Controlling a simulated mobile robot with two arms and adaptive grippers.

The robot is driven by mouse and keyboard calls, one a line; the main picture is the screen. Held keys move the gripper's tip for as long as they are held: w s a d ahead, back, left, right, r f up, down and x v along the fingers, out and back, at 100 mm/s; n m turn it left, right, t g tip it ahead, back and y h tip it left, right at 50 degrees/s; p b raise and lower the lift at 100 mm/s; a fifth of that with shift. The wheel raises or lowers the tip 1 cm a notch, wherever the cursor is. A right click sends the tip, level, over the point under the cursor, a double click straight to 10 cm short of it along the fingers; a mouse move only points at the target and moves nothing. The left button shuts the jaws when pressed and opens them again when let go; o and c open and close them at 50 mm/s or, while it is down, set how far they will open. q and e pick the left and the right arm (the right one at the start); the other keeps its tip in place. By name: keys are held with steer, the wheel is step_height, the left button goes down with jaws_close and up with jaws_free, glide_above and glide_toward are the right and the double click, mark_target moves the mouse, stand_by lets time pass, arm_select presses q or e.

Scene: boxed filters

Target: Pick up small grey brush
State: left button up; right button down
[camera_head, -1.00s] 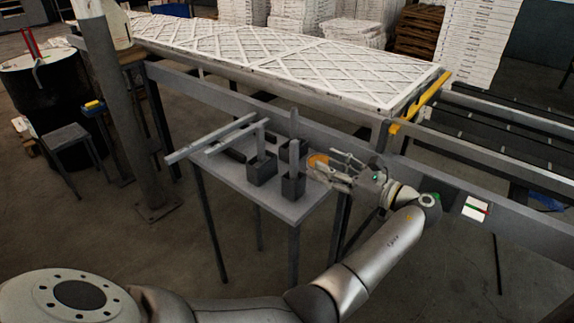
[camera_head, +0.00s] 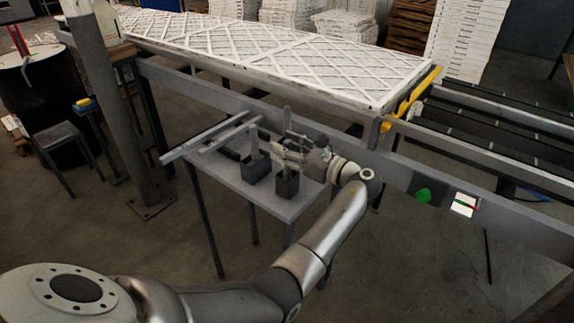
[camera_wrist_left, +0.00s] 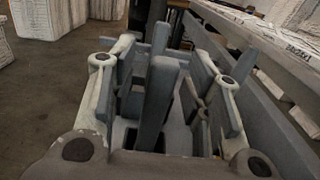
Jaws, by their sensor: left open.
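Two slim grey upright bars, which look like brush handles, stand in dark box-like cups on a small grey table (camera_head: 222,172). The right bar (camera_head: 286,118) stands in the right cup (camera_head: 287,187); the left bar (camera_head: 254,140) stands in the left cup (camera_head: 253,172). No bristles show, so I cannot tell which is the small brush. My left gripper (camera_head: 284,152) is open at the right bar. In the left wrist view, a grey bar (camera_wrist_left: 159,100) stands between the open fingers (camera_wrist_left: 166,85), with gaps at both sides. My right gripper is not in view.
Long grey rails (camera_head: 210,137) lie along the table's back left. Behind runs a conveyor frame (camera_head: 225,93) carrying white lattice-faced filters (camera_head: 270,55), with a yellow bar (camera_head: 412,98) at its end. A post (camera_head: 115,110) stands at left. Floor in front is clear.

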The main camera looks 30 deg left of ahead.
arm_select(q)
steer(key=shift+d, duration=0.1)
steer(key=shift+c, duration=0.7)
jaws_close()
steer(key=shift+r, duration=0.1)
